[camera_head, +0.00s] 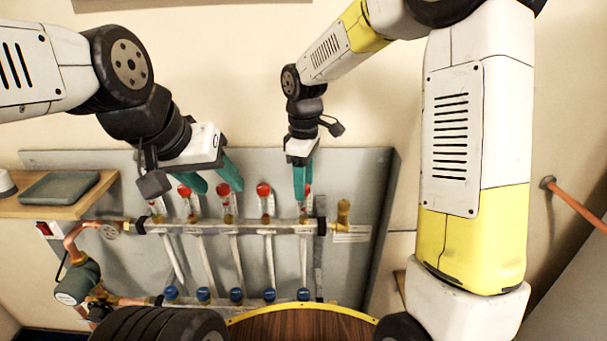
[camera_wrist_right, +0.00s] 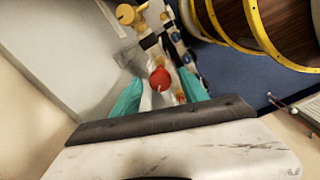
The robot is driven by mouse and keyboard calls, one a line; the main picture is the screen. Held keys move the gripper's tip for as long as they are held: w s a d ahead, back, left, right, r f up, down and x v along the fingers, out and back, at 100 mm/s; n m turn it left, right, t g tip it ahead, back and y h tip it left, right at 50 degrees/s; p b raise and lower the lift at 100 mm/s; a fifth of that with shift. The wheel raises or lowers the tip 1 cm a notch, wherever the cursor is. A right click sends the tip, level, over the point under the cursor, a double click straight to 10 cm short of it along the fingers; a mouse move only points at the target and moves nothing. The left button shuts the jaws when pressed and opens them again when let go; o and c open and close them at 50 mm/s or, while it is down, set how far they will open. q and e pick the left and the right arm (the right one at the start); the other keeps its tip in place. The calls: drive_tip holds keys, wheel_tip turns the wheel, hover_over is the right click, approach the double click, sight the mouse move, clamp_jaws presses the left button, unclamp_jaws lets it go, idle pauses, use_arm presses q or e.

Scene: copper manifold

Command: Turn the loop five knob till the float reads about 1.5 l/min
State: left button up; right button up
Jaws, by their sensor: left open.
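The rightmost red knob (camera_head: 308,188) tops a clear flow gauge on the upper manifold bar (camera_head: 285,228). My right gripper (camera_head: 302,198) points down at it and partly hides it. In the right wrist view the red knob (camera_wrist_right: 160,79) lies between the two teal fingers of the right gripper (camera_wrist_right: 158,86), with a visible gap on each side. The float and its scale are too small to read. My left gripper (camera_head: 222,188) is open, with teal fingers apart, in front of the red knobs further left. I see nothing held in it.
Other red knobs, such as one (camera_head: 263,189), stand along the same bar. Blue caps (camera_head: 237,294) line the lower bar. A wooden shelf (camera_head: 60,209) with a grey tray is at left, above a pump (camera_head: 77,281). A round wooden top (camera_head: 300,325) is in front.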

drive_tip(key=shift+r, duration=3.9)
drive_tip(key=s+d+r+m+t+y, duration=0.1)
drive_tip(key=s+d+r+m+t, duration=0.1)
drive_tip(key=s+d+m, duration=0.4)
drive_tip(key=s+d+r+m+t+y, duration=0.1)
drive_tip(key=s+d+r+m+t, duration=0.1)
drive_tip(key=s+d+m+t, duration=0.2)
drive_tip(key=shift+s+d+r+m, duration=0.4)
drive_tip(key=shift+s+d+m, duration=1.45)
drive_tip(key=shift+s, duration=2.45)
